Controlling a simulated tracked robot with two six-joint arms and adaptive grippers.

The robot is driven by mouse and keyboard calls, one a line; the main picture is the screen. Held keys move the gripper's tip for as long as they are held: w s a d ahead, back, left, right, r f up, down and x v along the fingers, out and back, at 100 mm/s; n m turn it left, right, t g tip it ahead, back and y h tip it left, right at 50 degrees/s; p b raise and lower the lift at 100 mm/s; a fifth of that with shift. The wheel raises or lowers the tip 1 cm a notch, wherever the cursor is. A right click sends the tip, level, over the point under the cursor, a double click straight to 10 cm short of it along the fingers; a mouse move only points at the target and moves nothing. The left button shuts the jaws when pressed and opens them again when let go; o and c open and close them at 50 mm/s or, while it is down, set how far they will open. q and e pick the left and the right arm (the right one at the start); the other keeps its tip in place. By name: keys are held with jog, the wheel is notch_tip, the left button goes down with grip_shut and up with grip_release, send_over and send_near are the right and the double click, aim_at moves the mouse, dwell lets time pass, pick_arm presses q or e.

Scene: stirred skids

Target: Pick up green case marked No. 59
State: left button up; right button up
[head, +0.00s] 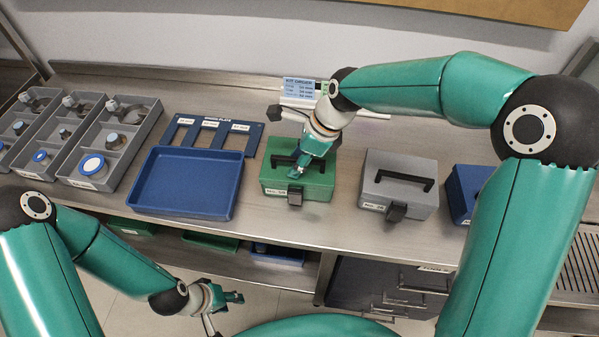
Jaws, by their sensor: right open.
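The green case (310,189) stands on the steel bench near the middle, with a black handle on its lid, a dark front latch and a small white label that is hard to read. My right gripper (301,169) reaches down over the lid from the upper right. It is open, beside the right end of the handle, and hides part of the lid. I cannot tell whether it touches the handle. My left gripper (232,297) hangs low in front of the bench, away from the case; its finger opening is unclear.
A grey case (400,170) stands right of the green one, with a blue case (464,190) beyond. An empty blue tray (188,183) lies left, before a blue slotted plate (212,134). Grey compartment trays (112,150) are far left. A kit card (300,88) stands behind.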

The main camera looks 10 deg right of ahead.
dwell(0.3)
grip_shut()
dwell(0.3)
